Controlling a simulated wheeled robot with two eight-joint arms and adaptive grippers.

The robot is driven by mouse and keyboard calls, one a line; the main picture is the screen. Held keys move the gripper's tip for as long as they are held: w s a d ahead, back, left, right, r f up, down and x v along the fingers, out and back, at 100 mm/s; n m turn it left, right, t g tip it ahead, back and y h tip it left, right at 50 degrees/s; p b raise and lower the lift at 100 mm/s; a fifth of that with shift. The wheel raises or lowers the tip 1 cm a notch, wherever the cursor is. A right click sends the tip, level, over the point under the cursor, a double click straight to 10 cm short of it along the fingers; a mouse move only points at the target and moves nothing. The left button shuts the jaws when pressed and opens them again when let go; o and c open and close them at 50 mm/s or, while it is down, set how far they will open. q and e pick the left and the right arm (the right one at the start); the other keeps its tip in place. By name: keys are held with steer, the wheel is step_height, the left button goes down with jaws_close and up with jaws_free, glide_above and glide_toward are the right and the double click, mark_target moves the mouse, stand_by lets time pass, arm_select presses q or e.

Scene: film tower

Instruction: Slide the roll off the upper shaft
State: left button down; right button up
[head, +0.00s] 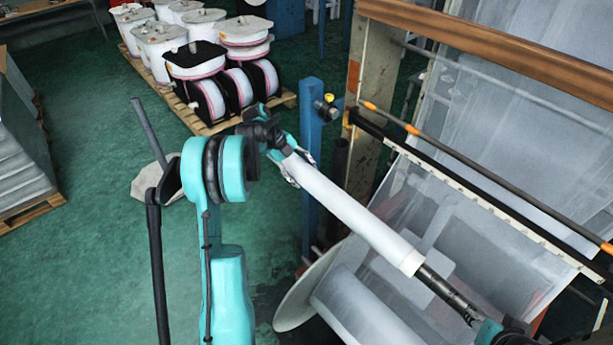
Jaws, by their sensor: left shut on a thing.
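A long white roll (350,208) slants from the upper left to the lower right in the middle of the head view. A dark shaft (447,291) shows out of its lower right end. My left gripper (294,166) is shut on the roll's upper left end, with its grey fingers on either side. Whether the shaft runs on inside the roll is hidden. A teal part shows at the bottom right edge, but no right gripper fingers can be made out.
A larger film roll (365,308) with a pale round disc (300,292) lies below. A blue post (311,150) stands close behind my left gripper. A rail (470,190) crosses at right. The green floor at left is mostly open.

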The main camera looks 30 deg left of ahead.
arm_select(q)
steer(key=shift+w+a+r+p, duration=0.15)
steer(key=shift+w+a, duration=0.55)
steer(key=shift+a, duration=1.5)
steer(key=shift+w+a+f+p, duration=0.15)
steer(key=shift+w+a, duration=0.6)
steer(key=shift+a, duration=1.5)
steer(key=shift+w+a+r+p, duration=0.2)
steer(key=shift+w+a, duration=0.5)
steer(key=shift+a, duration=1.5)
steer(key=shift+f, duration=0.1)
steer(key=shift+d, duration=0.1)
